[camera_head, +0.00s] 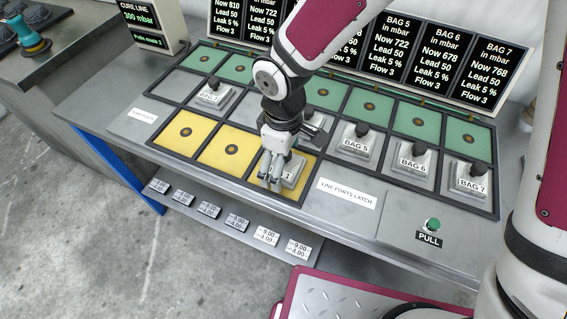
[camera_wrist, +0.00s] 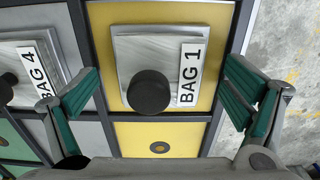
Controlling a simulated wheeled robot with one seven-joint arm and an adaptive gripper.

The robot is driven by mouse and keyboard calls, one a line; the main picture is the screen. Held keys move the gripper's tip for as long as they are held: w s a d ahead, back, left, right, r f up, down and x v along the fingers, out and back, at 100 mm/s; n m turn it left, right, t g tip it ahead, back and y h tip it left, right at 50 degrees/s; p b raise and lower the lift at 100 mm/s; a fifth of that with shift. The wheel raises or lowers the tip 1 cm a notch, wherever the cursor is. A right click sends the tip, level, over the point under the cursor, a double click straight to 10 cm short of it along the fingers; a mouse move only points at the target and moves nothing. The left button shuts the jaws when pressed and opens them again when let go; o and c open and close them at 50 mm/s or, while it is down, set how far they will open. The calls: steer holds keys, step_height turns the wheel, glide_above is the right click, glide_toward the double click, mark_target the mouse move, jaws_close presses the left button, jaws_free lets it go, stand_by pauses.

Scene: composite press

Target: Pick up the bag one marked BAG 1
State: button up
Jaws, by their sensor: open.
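The bag marked BAG 1 (camera_wrist: 162,65) is a square silvery block with a round black knob (camera_wrist: 150,92) and a white label. It lies on a yellow square. In the head view BAG 1 (camera_head: 291,172) is partly hidden by my gripper (camera_head: 272,180), which is over the front row's third yellow square. In the wrist view my gripper (camera_wrist: 160,100) is open, with green-padded fingers to the left and right of the block. The knob lies between them. I see no finger touching it.
BAG 4 (camera_wrist: 30,70) is close by the left finger in the wrist view. BAG 5 (camera_head: 357,142), BAG 6 (camera_head: 415,163) and BAG 7 (camera_head: 470,182) stand to the right. Two yellow squares (camera_head: 187,130) on the left are empty. Display panels (camera_head: 390,50) line the back.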

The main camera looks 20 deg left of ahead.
steer(key=c, duration=1.7)
steer(key=shift+r, duration=0.15)
